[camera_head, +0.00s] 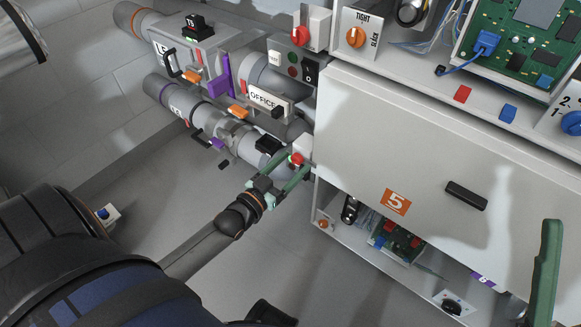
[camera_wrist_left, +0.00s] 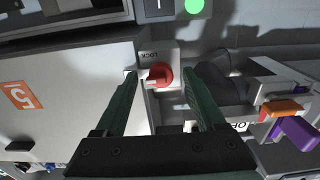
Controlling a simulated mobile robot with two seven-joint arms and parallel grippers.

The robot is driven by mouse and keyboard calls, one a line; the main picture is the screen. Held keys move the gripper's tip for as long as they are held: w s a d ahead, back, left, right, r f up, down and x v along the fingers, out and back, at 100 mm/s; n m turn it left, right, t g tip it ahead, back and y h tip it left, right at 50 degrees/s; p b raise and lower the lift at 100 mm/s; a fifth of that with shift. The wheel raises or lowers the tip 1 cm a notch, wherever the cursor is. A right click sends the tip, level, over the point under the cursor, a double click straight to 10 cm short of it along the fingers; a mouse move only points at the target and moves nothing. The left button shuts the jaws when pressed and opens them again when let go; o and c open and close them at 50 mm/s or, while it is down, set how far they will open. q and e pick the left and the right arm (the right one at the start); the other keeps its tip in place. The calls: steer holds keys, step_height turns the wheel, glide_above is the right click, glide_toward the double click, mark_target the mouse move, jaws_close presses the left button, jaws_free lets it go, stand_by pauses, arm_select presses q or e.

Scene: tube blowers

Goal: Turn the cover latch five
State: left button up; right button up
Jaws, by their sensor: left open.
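The cover latch five is a red knob (camera_head: 297,159) on a pale plate at the left edge of the white cover marked 5 (camera_head: 360,130). In the left wrist view the red knob (camera_wrist_left: 162,74) has a pale tab on its left side, beside a small LOCK label (camera_wrist_left: 149,55). My left gripper (camera_head: 290,166) is open, its green fingers around the knob, one on each side. I cannot tell whether they touch it. A green finger (camera_head: 546,270), apparently of my right gripper, stands at the lower right; its other finger is not visible.
Grey tubes (camera_head: 205,115) with handles and a purple lever (camera_head: 220,76) lie left of the latch. Another red knob (camera_head: 301,36) and an orange TIGHT/SLACK knob (camera_head: 355,36) sit above. A black handle (camera_head: 466,196) projects from the cover. The floor at left is mostly clear.

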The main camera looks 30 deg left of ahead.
arm_select(q)
steer(key=shift+c, duration=0.4)
jaws_close()
